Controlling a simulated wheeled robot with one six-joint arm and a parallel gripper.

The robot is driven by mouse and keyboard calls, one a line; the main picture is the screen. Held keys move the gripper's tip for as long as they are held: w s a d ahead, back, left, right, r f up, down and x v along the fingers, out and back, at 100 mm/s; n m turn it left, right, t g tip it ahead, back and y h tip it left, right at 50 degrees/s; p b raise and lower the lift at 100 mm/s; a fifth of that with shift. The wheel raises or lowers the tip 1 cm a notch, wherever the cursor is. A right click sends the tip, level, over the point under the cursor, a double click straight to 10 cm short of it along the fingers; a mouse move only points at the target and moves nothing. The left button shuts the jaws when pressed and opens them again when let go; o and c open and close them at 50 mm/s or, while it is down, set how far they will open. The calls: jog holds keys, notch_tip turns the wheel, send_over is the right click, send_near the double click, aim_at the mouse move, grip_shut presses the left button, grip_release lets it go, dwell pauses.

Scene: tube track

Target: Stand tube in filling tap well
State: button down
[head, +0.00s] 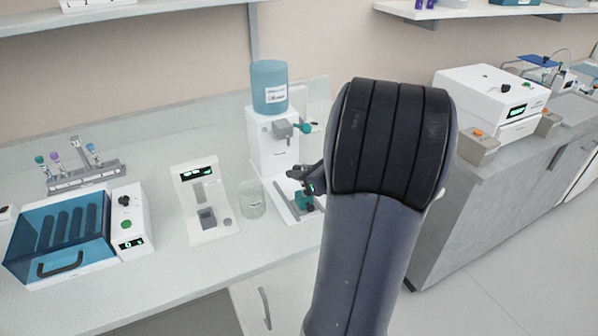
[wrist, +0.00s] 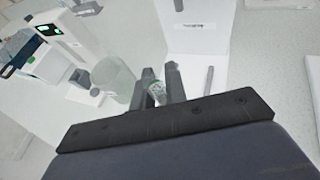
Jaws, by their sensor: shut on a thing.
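The filling tap (head: 283,128) is on a white stand with a teal bottle on top, on the bench. My gripper (head: 300,177) is in front of the stand, above the base and below the tap spout. In the wrist view my gripper (wrist: 163,82) is shut on a small clear tube (wrist: 157,92) with a greenish end. The tube's lower part is hidden, so I cannot tell whether it touches the well.
A glass beaker (head: 251,198) stands close to the left of the tap stand; a white device with a green display (head: 206,202) is beyond it. A tube rack (head: 86,177) and a blue-lidded machine (head: 62,240) are at the left. Bench in front is clear.

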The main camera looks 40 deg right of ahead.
jog(key=shift+f, duration=0.15)
jog(key=shift+f+b, duration=0.5)
jog(key=shift+b, duration=0.05)
jog(key=c, duration=1.3)
grip_release()
jog(key=shift+c, duration=0.2)
jog(key=shift+s+r, duration=0.1)
jog(key=v, duration=1)
jog(key=shift+s, duration=0.3)
jog(key=shift+d, duration=0.1)
